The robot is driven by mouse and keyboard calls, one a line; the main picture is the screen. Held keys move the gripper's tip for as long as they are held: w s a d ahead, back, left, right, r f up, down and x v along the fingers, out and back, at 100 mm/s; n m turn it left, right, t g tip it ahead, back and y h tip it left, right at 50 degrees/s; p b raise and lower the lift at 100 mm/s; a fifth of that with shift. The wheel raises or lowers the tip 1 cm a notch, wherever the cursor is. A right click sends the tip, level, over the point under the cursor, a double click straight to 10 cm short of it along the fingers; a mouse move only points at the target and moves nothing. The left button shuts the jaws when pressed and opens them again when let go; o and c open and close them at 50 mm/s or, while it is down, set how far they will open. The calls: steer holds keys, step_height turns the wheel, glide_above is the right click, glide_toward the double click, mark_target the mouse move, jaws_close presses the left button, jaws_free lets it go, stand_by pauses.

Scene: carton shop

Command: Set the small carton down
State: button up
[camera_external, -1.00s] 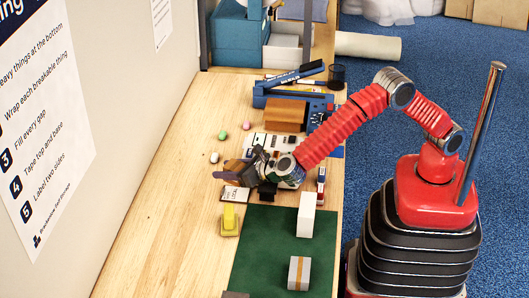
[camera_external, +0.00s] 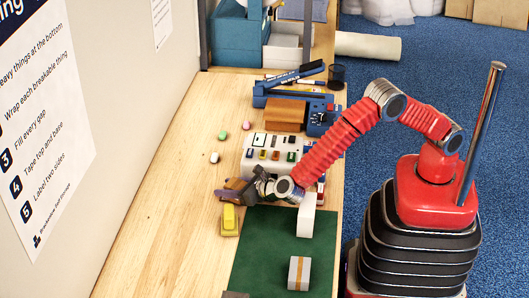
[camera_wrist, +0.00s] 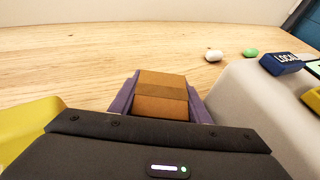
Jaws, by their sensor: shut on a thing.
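The small carton (camera_wrist: 162,84) is brown with a darker tape band. It sits between the purple fingers of my gripper (camera_wrist: 160,100), which is shut on it. In the external view my gripper (camera_external: 232,189) is low over the wooden bench, just behind the yellow object (camera_external: 229,219) and left of the green mat. The carton is small and mostly hidden by the fingers there. I cannot tell whether its underside touches the bench.
The green mat (camera_external: 262,262) bears a white box (camera_external: 306,218) and a taped carton (camera_external: 299,273). Bench to the left is clear.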

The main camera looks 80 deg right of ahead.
steer(key=shift+f, duration=0.4)
steer(key=shift+s+f, duration=0.2)
steer(key=shift+f, duration=0.3)
steer(key=o, duration=0.8)
steer(key=shift+c, duration=0.2)
steer(key=shift+r, duration=0.4)
steer(key=shift+s+a+r, duration=0.15)
steer(key=shift+s+r, duration=0.05)
steer(key=shift+s, duration=0.05)
steer(key=v, duration=1.1)
steer(key=shift+a+r, duration=0.1)
steer(key=shift+r, duration=0.3)
steer(key=shift+r, duration=0.1)
